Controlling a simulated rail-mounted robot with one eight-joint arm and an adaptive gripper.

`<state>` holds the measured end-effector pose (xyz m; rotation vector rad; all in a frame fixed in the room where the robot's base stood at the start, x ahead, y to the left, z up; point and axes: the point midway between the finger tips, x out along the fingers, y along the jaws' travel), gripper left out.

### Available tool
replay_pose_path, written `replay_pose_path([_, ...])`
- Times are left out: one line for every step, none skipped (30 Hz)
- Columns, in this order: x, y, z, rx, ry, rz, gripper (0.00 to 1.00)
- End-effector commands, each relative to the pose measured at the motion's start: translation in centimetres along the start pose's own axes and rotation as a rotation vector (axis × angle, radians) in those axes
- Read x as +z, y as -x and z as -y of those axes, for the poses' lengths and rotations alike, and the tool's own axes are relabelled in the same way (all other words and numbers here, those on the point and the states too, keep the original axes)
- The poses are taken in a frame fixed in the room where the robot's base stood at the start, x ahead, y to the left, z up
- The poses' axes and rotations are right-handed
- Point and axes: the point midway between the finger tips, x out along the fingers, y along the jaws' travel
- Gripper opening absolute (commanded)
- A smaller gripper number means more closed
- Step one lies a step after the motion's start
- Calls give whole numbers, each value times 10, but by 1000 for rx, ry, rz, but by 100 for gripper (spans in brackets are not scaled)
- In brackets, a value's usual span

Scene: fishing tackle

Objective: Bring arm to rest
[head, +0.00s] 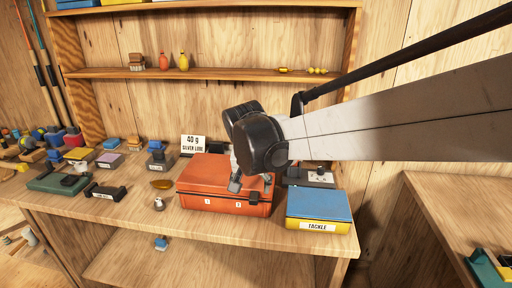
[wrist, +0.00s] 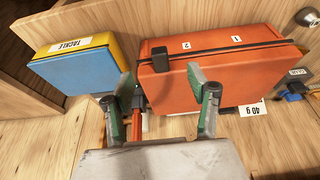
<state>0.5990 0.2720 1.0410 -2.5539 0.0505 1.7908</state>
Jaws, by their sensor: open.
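My arm reaches in from the right in the head view. My gripper (head: 251,182) hangs over the orange box (head: 222,205), a closed case with labels 1 and 2 on its front. In the wrist view my gripper (wrist: 160,100) has its two green-and-grey fingers spread apart with nothing held between them. The orange box (wrist: 220,75) lies beyond the fingertips there. I cannot tell whether a finger touches it.
A blue-topped yellow TACKLE box (head: 318,210) stands right of the orange box near the bench edge. A 40 g SILVER LURE card (head: 193,144) stands behind. Several small labelled items crowd the left bench. A shelf (head: 200,72) runs above.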

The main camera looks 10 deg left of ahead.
Motion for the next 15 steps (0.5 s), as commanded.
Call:
replay_pose_path([0,0,0,0,0,0,54])
replay_pose_path([0,0,-1,0,0,0,54])
replay_pose_path([0,2,-4,-1,-1,-1,54])
replay_pose_path([1,4,-7,-2,-2,-2,54])
replay_pose_path([2,6,-11,-3,-2,-4,54])
replay_pose_path([3,10,-19,-5,-2,-7,54])
replay_pose_path([4,13,-25,-8,-1,-10,54])
replay_pose_path([6,18,-33,-11,-2,-14,54])
replay_pose_path([9,23,-45,-14,-1,-19,54])
replay_pose_path([11,28,-54,-16,0,-24,54])
replay_pose_path([14,33,-63,-19,0,-29,54])
replay_pose_path([18,39,-75,-23,1,-37,54])
replay_pose_path([21,44,-84,-26,3,-42,54])
replay_pose_path([25,48,-93,-29,3,-47,54])
replay_pose_path([30,53,-104,-32,5,-55,54])
